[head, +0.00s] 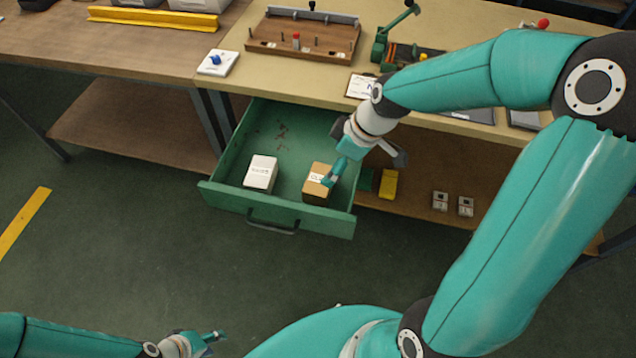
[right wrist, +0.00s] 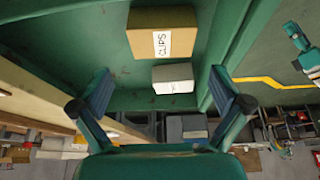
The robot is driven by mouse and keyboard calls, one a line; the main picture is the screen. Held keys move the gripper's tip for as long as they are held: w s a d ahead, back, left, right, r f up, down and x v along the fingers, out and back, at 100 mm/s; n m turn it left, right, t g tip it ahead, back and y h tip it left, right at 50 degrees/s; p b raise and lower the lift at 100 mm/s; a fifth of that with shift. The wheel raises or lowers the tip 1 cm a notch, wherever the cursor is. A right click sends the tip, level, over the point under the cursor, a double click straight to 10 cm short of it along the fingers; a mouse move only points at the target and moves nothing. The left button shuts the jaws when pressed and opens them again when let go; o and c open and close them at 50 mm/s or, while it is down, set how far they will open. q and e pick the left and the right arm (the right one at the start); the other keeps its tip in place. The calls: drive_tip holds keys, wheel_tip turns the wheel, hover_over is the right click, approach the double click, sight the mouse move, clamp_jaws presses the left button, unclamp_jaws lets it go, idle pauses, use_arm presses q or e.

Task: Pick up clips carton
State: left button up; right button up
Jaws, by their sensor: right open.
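The clips carton (head: 315,194) is a brown box with a white label, standing in the right part of an open green drawer (head: 230,198). In the right wrist view the carton (right wrist: 148,44) shows its "CLIPS" label, beyond the fingertips and roughly centred between them. My right gripper (head: 364,168) is over the drawer's right side, open and empty; one finger overlaps the carton in the head view. In the right wrist view its fingers (right wrist: 162,82) are spread wide. My left gripper (head: 208,342) is low at the bottom left, far from the drawer; its opening is unclear.
A white box (head: 261,173) stands left of the carton in the drawer; it also shows in the right wrist view (right wrist: 173,78). The drawer walls surround both. The tabletop (head: 290,86) overhangs behind. A yellow item (head: 389,184) is on the lower shelf, right of the drawer.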

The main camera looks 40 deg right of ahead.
sight(320, 178)
drive_tip(key=x, duration=0.8)
drive_tip(key=shift+a+f, duration=0.2)
drive_tip(key=shift+f, duration=0.05)
drive_tip(key=c, duration=0.9)
drive_tip(key=shift+r, duration=0.1)
